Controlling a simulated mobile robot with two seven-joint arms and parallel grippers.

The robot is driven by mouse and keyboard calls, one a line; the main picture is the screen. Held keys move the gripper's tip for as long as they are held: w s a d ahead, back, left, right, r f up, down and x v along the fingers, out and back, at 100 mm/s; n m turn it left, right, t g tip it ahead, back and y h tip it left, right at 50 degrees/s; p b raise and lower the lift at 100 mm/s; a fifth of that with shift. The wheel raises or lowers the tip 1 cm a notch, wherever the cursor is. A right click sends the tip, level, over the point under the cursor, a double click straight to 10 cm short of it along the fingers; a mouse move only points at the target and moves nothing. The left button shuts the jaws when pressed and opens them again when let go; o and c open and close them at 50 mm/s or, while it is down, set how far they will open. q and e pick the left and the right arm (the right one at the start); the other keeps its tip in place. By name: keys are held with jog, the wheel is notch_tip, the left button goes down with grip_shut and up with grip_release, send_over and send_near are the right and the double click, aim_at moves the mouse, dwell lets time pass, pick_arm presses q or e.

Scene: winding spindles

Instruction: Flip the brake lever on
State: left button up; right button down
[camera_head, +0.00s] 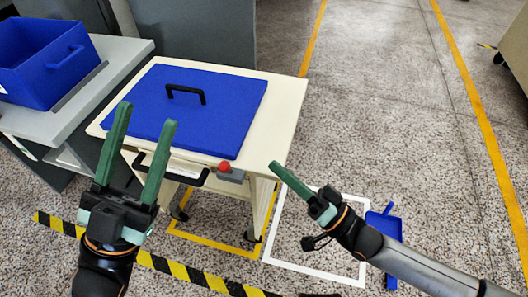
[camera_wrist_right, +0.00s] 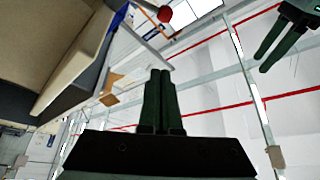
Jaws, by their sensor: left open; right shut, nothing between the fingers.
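The brake lever shows as a red knob (camera_head: 224,167) on a small grey box (camera_head: 234,176) at the front edge of a cream cart (camera_head: 279,115). The red knob also appears at the top of the right wrist view (camera_wrist_right: 164,14). The lever's shaft is hard to make out. My right gripper (camera_head: 277,168) is shut and empty, to the right of the knob and apart from it; its closed fingers stand in the middle of the wrist view (camera_wrist_right: 158,76). My left gripper (camera_head: 147,115) is open and empty in front of the cart's left side.
A blue panel (camera_head: 205,115) with a black handle (camera_head: 186,92) covers the cart top. A black push bar (camera_head: 198,181) runs along its front. A grey table (camera_head: 120,62) with a blue bin (camera_head: 30,90) stands left. A blue dustpan (camera_head: 383,225) lies right. Open floor lies right.

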pick_arm(q)
jog(key=shift+a+r, duration=0.1)
jog(key=shift+r, duration=0.1)
pick_arm(e)
jog(key=shift+v, duration=2.25)
jog(key=shift+w+f, duration=0.1)
